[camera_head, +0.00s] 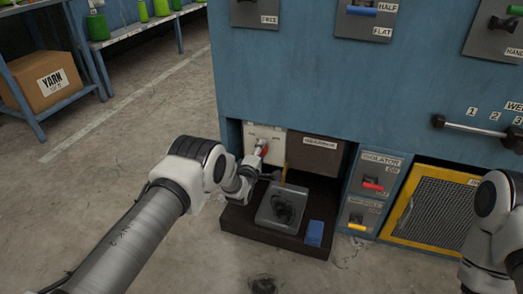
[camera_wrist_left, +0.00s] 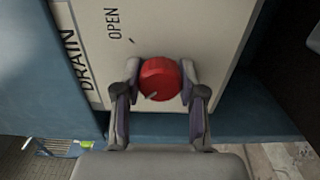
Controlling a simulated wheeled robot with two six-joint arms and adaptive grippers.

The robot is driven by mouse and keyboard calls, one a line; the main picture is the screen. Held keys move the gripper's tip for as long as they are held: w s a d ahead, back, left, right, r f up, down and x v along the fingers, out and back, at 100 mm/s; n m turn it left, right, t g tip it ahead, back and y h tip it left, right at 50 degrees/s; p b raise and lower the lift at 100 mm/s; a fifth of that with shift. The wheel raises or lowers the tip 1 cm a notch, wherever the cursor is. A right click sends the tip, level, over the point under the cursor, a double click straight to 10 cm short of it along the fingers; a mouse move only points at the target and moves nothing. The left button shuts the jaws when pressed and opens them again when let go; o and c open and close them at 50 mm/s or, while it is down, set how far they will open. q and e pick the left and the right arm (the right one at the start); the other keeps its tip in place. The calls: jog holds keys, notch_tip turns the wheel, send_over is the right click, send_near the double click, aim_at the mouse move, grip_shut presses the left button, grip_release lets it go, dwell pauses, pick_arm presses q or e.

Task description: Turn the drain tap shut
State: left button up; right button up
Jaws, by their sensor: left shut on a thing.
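The drain tap is a round red knob (camera_wrist_left: 160,76) on a pale panel (camera_wrist_left: 185,25) lettered DRAIN and OPEN. A small pale mark shows on the knob's lower part. My left gripper (camera_wrist_left: 160,88) is shut on the knob, one finger at each side. In the head view the left gripper (camera_head: 256,172) reaches into the low recess of the blue machine. There the red tap (camera_head: 263,148) shows small and partly covered. My right arm shows at the right edge, with its gripper out of view.
A dark tray (camera_head: 235,218) with a grey metal box (camera_head: 266,212) and a blue block (camera_head: 314,233) lies below the tap. Isolator switches (camera_head: 373,184) and a yellow-framed grille (camera_head: 435,207) are to the right. Open floor lies left.

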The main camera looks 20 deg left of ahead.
dwell(0.4)
pick_arm(q)
jog(key=o, duration=1.1)
jog(key=shift+o, duration=0.2)
jog(key=shift+s, duration=0.1)
jog(key=s, duration=1.2)
jog(key=shift+a, duration=0.25)
jog(key=shift+w, duration=0.1)
